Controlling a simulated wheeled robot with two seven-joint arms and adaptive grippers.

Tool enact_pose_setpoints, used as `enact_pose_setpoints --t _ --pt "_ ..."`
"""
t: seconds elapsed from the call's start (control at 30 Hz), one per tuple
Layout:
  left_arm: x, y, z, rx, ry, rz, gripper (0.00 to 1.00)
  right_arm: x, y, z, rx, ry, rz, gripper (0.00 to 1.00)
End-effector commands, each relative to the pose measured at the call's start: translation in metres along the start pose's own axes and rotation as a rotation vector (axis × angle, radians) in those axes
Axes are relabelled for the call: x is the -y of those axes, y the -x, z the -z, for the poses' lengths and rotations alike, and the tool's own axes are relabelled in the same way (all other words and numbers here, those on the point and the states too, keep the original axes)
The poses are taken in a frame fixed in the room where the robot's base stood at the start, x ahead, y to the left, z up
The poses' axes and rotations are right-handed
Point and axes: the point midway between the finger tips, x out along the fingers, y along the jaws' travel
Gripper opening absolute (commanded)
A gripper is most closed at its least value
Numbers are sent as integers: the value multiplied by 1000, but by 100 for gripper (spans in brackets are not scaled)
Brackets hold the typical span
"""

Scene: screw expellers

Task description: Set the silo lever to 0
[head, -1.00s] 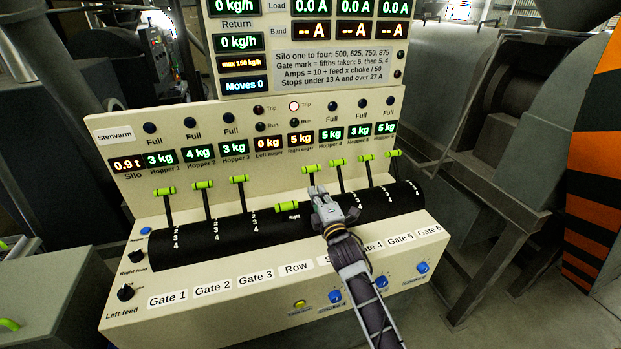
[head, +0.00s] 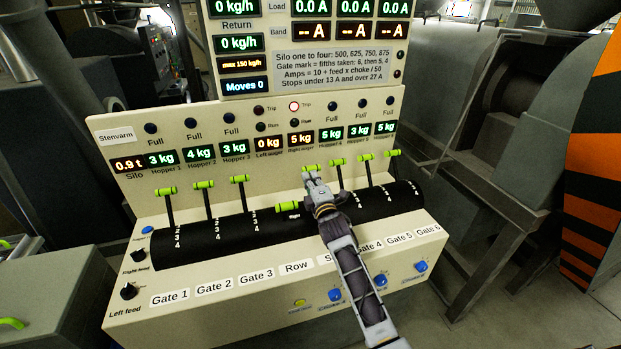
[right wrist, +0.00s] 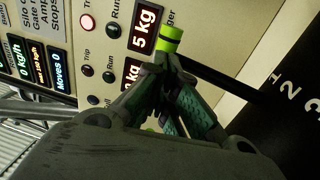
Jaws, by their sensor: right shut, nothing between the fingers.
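The silo lever (head: 312,168) stands raised at the back of its slot, with a green cross handle on a dark rod. Its label is mostly hidden behind my right arm; only an "S" shows. My right gripper (head: 311,178) is shut and empty, just in front of and below that handle. In the right wrist view the fingertips (right wrist: 165,65) are close against the green handle (right wrist: 169,39); whether they touch it I cannot tell. The mark the lever stands at is hidden in the head view. My left gripper is not in view.
The Row lever (head: 287,208) lies pulled forward, just left of my right gripper. The Gate 4 lever (head: 337,162) stands close on the right. Gate 1 (head: 166,190), Gate 2 (head: 204,184) and Gate 3 (head: 239,179) levers stand raised at left. The display reads Moves 0 (head: 246,86).

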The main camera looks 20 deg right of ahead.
Motion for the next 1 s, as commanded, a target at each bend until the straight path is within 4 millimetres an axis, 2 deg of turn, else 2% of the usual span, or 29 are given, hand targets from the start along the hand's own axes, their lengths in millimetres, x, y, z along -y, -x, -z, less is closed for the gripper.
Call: enact_pose_setpoints --t 0.47,0.73,1.0 --pt "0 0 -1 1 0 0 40 0 -2 0 0 1 0 0" --pt "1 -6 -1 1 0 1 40 4 -17 0 -1 2 3 0" --pt "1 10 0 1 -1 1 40 7 -32 1 -2 0 61 0"
